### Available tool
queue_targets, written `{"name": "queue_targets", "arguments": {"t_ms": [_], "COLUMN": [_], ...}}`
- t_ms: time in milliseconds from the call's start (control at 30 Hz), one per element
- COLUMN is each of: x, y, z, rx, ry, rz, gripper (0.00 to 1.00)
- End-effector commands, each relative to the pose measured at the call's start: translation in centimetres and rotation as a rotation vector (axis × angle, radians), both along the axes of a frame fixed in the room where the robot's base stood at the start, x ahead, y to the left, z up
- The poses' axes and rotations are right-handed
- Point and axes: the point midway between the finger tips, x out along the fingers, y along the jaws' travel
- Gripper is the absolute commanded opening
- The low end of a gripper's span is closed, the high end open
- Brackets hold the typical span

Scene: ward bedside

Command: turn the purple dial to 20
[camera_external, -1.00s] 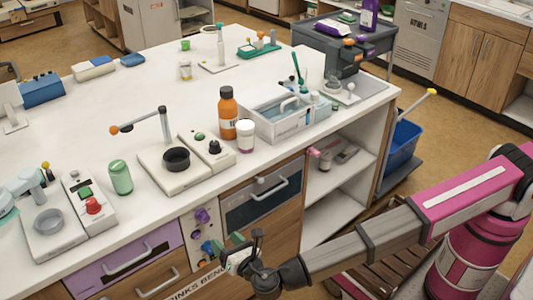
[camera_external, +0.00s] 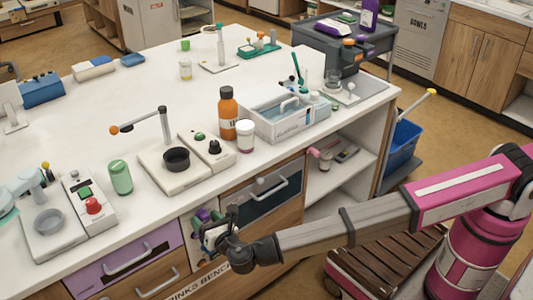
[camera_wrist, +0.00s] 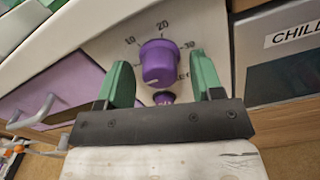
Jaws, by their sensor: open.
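The purple dial (camera_wrist: 160,62) is on a pale panel in the wrist view, with the marks 10, 20 and 30 around its upper side; 20 is at the top. A small pale mark shows near the dial's lower edge. My gripper (camera_wrist: 160,68) is open, one green finger on each side of the dial as seen here. I see gaps beside the dial; whether the fingertips reach around it is unclear. In the external view my gripper (camera_external: 207,232) is at the bench front and partly covers the panel; the purple dial (camera_external: 203,214) shows only in part.
A smaller purple knob (camera_wrist: 163,97) shows below the dial, between my fingers in the picture. A purple drawer (camera_external: 125,264) with a handle is left of the panel. A dark-fronted drawer (camera_external: 262,200) with a handle is to its right.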

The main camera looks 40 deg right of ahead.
Motion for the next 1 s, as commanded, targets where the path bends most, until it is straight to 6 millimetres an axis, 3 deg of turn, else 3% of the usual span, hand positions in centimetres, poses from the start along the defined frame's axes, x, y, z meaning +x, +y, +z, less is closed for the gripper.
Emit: {"name": "queue_targets", "arguments": {"t_ms": [100, 267, 667, 1000], "x": [-0.02, -0.03, -0.04, -0.06], "y": [-0.01, -0.02, -0.03, 0.01], "z": [0.0, -0.01, -0.02, -0.01], "rx": [0.0, 0.0, 0.05, 0.289], "ry": [0.0, 0.0, 0.0, 0.0], "rz": [0.0, 0.0, -0.001, -0.002], "gripper": [0.6, 0.11, 0.11, 0.11]}}
